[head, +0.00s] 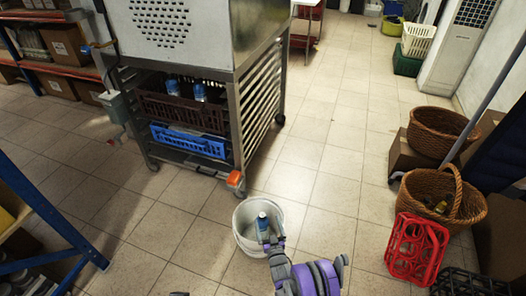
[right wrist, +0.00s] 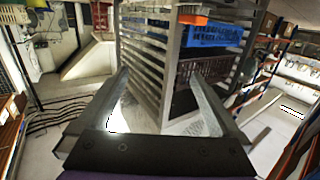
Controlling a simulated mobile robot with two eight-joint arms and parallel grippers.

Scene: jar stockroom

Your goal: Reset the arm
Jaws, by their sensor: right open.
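My right arm, with purple links, comes up from the bottom of the head view. My right gripper (head: 271,242) is over the near rim of a white bucket (head: 243,243) on the floor. A jar with a blue cap (head: 262,220) shows inside the bucket's outline, just beyond the fingertips. In the right wrist view the gripper (right wrist: 160,100) has its two fingers spread wide, with no object seen held between them. That view is upside down and looks toward the metal rack.
A metal rack cart (head: 236,120) holds a brown crate (head: 185,111) with blue-capped jars and a blue crate (head: 188,141). On the right are wicker baskets (head: 437,185) and a red bottle carrier (head: 414,252). A blue shelf frame (head: 50,222) stands at left. The middle floor is clear.

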